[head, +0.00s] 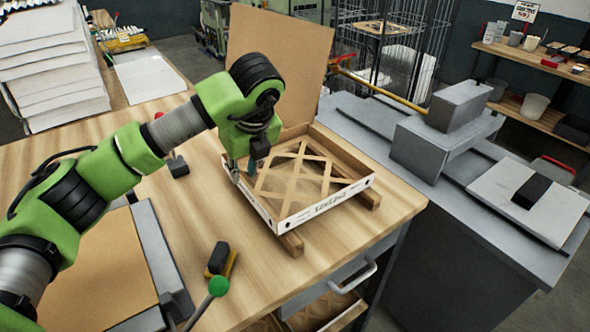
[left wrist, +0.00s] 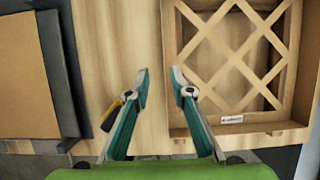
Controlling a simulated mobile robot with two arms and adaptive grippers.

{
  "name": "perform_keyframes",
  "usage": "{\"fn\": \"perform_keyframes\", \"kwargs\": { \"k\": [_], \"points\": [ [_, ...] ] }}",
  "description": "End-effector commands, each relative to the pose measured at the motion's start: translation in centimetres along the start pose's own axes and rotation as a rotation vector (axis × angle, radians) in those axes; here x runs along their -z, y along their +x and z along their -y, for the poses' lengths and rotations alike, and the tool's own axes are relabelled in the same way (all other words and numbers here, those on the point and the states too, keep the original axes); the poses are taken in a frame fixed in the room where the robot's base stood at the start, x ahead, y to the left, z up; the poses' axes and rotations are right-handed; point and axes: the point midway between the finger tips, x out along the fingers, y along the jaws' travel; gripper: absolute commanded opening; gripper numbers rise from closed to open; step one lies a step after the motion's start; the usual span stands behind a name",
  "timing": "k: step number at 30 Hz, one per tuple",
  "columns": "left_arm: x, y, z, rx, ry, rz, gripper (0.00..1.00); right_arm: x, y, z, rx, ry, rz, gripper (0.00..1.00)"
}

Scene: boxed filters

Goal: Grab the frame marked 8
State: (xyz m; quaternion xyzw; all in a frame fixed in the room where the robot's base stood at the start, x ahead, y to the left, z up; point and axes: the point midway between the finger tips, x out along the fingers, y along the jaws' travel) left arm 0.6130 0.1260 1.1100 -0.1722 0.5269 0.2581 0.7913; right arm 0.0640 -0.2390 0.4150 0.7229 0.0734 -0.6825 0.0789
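A shallow frame (head: 327,204) with a white printed front side and a tan crossed lattice inside lies on the wooden table. Its print is too small to read surely, and I cannot make out an 8. In the left wrist view the frame (left wrist: 174,55) is on the right, with a small white label at its near edge. My left gripper (head: 243,173) is at the frame's left side, pointing down. In the left wrist view the gripper's fingertips (left wrist: 160,76) are apart with only table between them; the right one is close to the frame's left wall. I cannot tell whether it touches.
A wooden strip (head: 292,244) shows under the frame. A tall brown board (head: 278,65) stands behind it. A green-knobbed lever (head: 218,286) and a black-and-yellow tool (head: 220,260) are in front. Grey equipment (head: 440,150) stands to the right.

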Motion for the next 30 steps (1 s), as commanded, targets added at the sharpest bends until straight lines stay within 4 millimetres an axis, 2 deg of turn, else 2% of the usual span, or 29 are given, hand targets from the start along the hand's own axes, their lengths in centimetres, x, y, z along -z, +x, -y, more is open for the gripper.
{"fn": "perform_keyframes", "kwargs": {
  "k": [4, 8, 12, 18, 26, 27, 29, 30],
  "points": [
    [0.0, 1.6, 0.0, -0.002, 0.002, -0.002, 0.22, 0.7, -0.6, -0.3, -0.003, -0.001, -0.01, 0.61],
    [0.1, 2.3, 0.1, -0.001, 0.002, -0.002, 0.22, 2.8, -1.0, -0.6, -0.007, -0.001, -0.04, 0.61],
    [0.2, 3.9, 0.5, -0.003, 0.003, -0.005, 0.22, 4.1, -2.7, -0.8, -0.008, -0.001, -0.057, 0.61],
    [0.3, 6.7, 0.7, -0.002, 0.001, -0.002, 0.22, 3.3, -3.7, -0.6, -0.006, -0.001, -0.046, 0.61],
    [0.4, 7.3, 0.7, 0.001, 0.002, -0.001, 0.22, 2.2, -3.6, 0.1, 0.002, 0.002, -0.029, 0.61],
    [0.4, 7.3, 0.7, 0.001, 0.002, -0.001, 0.19, 2.3, -3.6, 0.2, 0.003, 0.002, -0.029, 0.61],
    [0.4, 7.3, 0.7, 0.001, 0.002, -0.001, 0.03, 2.3, -3.6, 0.3, 0.003, 0.002, -0.03, 0.61],
    [0.4, 7.3, 0.7, 0.001, 0.002, -0.001, 0.0, 2.3, -3.6, 0.3, 0.003, 0.002, -0.03, 0.61]
  ]
}}
